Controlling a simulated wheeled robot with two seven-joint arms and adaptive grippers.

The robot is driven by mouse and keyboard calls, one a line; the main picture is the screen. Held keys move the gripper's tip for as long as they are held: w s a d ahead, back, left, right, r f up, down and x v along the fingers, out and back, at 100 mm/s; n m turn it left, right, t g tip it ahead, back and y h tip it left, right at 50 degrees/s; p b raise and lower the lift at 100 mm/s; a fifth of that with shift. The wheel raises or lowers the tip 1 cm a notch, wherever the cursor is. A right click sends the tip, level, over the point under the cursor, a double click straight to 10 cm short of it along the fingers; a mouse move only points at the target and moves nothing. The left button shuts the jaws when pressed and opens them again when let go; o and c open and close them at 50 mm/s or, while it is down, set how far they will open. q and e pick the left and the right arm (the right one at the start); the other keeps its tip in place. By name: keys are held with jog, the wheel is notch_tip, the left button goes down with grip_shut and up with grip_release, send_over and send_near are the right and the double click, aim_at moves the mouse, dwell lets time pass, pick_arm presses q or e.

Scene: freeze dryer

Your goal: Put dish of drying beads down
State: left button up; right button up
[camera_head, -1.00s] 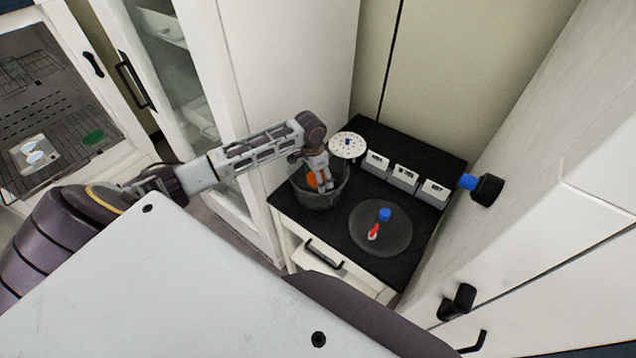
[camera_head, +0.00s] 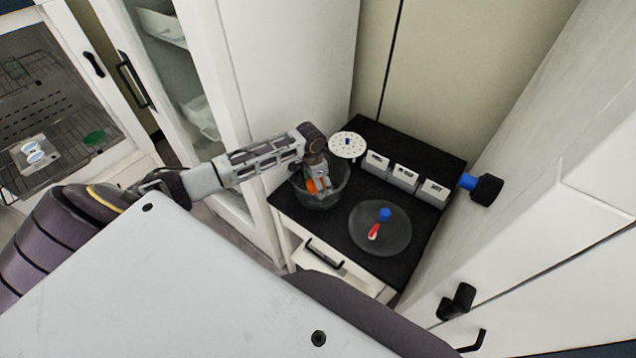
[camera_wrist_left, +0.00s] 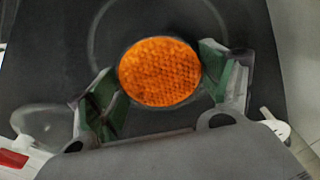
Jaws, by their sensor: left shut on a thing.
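The dish of drying beads (camera_wrist_left: 160,72) is round and filled with orange beads; in the head view a bit of its orange (camera_head: 311,186) shows beside my fingers. My left gripper (camera_head: 319,184) points down into a dark, see-through bowl (camera_head: 334,199) on the black top. In the left wrist view my left gripper (camera_wrist_left: 160,90) has its green-padded fingers on either side of the dish, shut on it. Whether the dish touches the bowl's floor is hard to tell. My right gripper is not in view.
A white perforated plate (camera_head: 348,146) lies behind the bowl. Several small labelled boxes (camera_head: 405,178) stand in a row along the back. A round see-through lid (camera_head: 385,240) with a blue knob and red part lies at front right. The black top (camera_head: 300,218) adjoins tall white cabinets.

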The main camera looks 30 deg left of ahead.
aim_at(314, 185)
pick_arm(q)
jog(key=shift+f, duration=0.1)
jog(key=o, duration=1)
notch_tip(314, 185, up, 12)
jog(key=s, duration=0.1)
jog(key=shift+a, duration=0.35)
jog(key=shift+s, duration=0.1)
dwell(0.3)
